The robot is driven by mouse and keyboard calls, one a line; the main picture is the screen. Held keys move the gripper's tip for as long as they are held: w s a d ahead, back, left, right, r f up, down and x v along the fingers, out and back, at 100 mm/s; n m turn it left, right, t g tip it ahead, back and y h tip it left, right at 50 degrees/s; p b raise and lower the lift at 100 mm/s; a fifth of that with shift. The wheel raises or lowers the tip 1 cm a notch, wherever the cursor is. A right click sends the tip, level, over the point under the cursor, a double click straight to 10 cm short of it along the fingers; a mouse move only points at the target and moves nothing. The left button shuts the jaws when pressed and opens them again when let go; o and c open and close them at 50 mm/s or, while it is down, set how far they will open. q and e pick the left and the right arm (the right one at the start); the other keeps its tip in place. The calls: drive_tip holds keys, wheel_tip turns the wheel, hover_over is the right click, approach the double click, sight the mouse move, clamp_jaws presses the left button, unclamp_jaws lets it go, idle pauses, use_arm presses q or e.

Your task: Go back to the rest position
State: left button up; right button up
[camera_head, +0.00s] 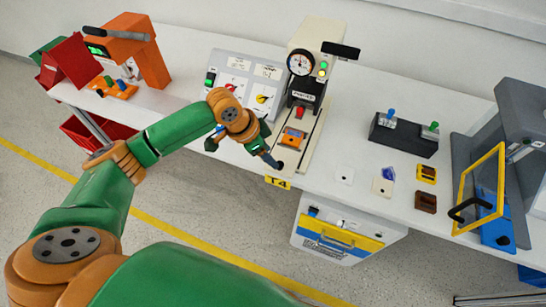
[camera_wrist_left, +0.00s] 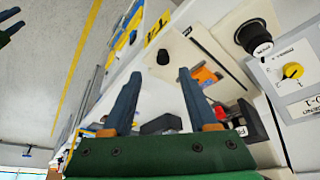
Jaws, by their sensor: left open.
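The switch panel (camera_head: 243,82) is a light grey sloped box on the table, left of the gauge press. It carries a red knob (camera_head: 231,87) and a yellow knob (camera_head: 261,98). My left gripper (camera_head: 268,154) is in front of the panel, over the table's front edge, apart from the knobs. In the left wrist view my left gripper (camera_wrist_left: 157,88) is open with nothing between its two dark blue fingers. The yellow knob (camera_wrist_left: 292,71) shows at the right of that view. The lower part of the panel is partly hidden by my arm.
The gauge press (camera_head: 316,58) stands right of the panel, with an orange part (camera_head: 292,138) before it. Further right are a black joystick box (camera_head: 403,135), small blocks and a yellow-framed guard (camera_head: 480,190). An orange machine (camera_head: 135,48) stands left. Floor in front is open beside a drawer cabinet (camera_head: 345,235).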

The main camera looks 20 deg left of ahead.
idle(0.3)
use_arm(q)
drive_tip(key=s+d+f+n+h, duration=0.1)
drive_tip(key=s+d+f, duration=0.4)
drive_tip(key=s+d, duration=0.35)
drive_tip(key=s+a+f+n+y, duration=0.35)
drive_tip(key=s+a+n, duration=0.35)
drive_tip(key=s+a, duration=0.4)
wheel_tip(320, 180, down, 16)
drive_tip(key=s, duration=0.3)
drive_tip(key=s+a+f+m+g, duration=0.1)
drive_tip(key=s+f+g, duration=0.1)
drive_tip(key=s+f, duration=0.7)
drive_tip(key=shift+s+a+f+y, duration=0.2)
drive_tip(key=shift+s+y, duration=0.15)
drive_tip(key=shift+s, duration=0.75)
